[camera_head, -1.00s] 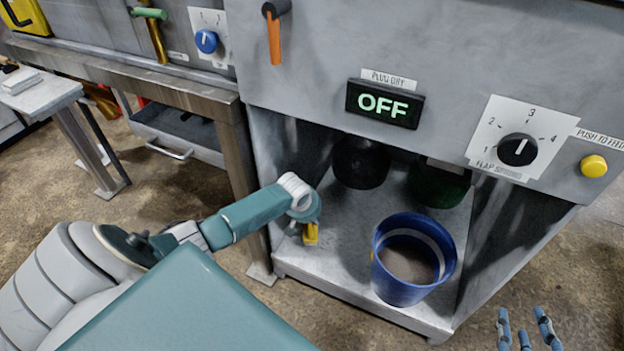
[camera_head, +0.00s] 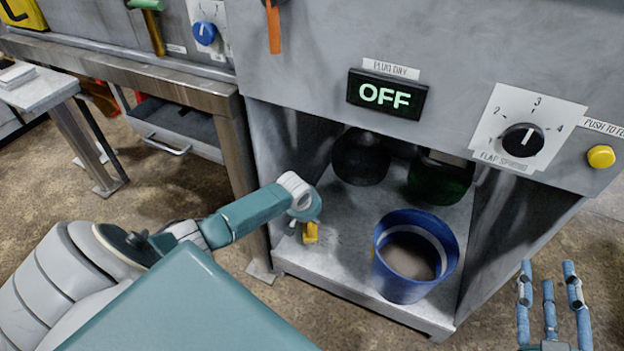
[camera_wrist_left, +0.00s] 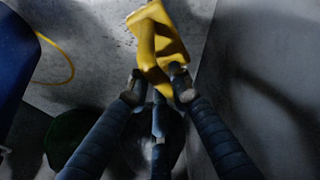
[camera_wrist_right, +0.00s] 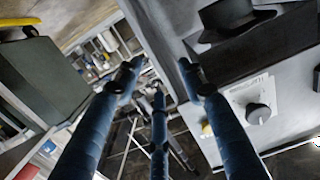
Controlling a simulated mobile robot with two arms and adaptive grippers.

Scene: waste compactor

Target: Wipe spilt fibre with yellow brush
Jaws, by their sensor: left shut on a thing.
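The yellow brush (camera_head: 311,233) shows partly below my left wrist, inside the open bay under the machine panel. In the left wrist view the yellow brush (camera_wrist_left: 160,35) is pinched between the fingertips of my left gripper (camera_wrist_left: 156,88), close above the speckled bay floor. My left gripper is mostly hidden by its wrist in the head view. Dark specks lie on the bay floor near the brush; I cannot tell whether they are the spilt fibre. My right gripper (camera_head: 548,270) is open and empty at the lower right, outside the bay.
A blue bucket (camera_head: 388,272) with grey-brown contents stands on the bay floor (camera_head: 345,268) to the brush's right. A black round object (camera_head: 360,158) and a dark green one (camera_head: 438,182) are behind. The display (camera_head: 386,95) reads OFF. A metal bench leg (camera_head: 243,180) stands left.

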